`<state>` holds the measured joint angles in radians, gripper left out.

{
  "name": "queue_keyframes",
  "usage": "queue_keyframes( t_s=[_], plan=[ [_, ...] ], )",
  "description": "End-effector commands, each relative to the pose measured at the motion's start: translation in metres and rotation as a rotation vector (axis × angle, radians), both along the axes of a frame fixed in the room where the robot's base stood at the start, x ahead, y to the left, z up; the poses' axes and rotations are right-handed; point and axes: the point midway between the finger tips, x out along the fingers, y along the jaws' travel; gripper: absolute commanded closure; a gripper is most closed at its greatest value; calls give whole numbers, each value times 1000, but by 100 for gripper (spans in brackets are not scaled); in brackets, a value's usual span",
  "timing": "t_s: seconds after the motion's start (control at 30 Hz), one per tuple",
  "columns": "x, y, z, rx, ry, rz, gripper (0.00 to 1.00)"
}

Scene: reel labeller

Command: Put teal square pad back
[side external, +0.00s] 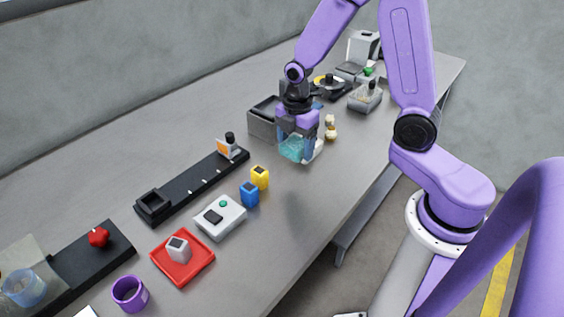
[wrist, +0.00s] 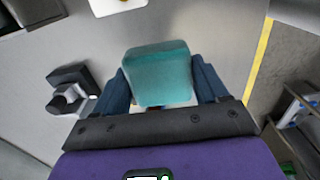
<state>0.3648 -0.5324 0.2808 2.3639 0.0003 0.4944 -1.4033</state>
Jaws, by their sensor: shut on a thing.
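The teal square pad (wrist: 160,72) is held between the two blue fingers of my gripper (wrist: 162,88) in the wrist view. In the side external view the teal pad (side external: 290,149) hangs in my gripper (side external: 296,153), low over the table. A small pale thing (side external: 319,146) shows just right of and behind the pad; I cannot tell whether they touch. The pad's underside is hidden.
A grey open bin (side external: 262,122) stands close behind and left of my gripper. Cream knobbed pieces (side external: 330,127) stand to its right. Yellow (side external: 260,177) and blue (side external: 249,194) blocks, a white box (side external: 219,217) and a red tray (side external: 160,256) lie nearer.

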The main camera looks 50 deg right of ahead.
Motion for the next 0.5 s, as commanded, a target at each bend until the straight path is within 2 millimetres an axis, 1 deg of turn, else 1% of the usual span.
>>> queue_keyframes(
  t_s=[0.03,0.1,0.3,0.4,0.5],
  plan=[
    [4,0,-8,-1,7,-1,60],
    [11,0,-17,-1,7,-1,60],
    [30,-1,-40,-1,5,0,60],
    [37,-1,-46,0,3,0,60],
    [40,-1,-50,-1,3,0,60]
  ],
)
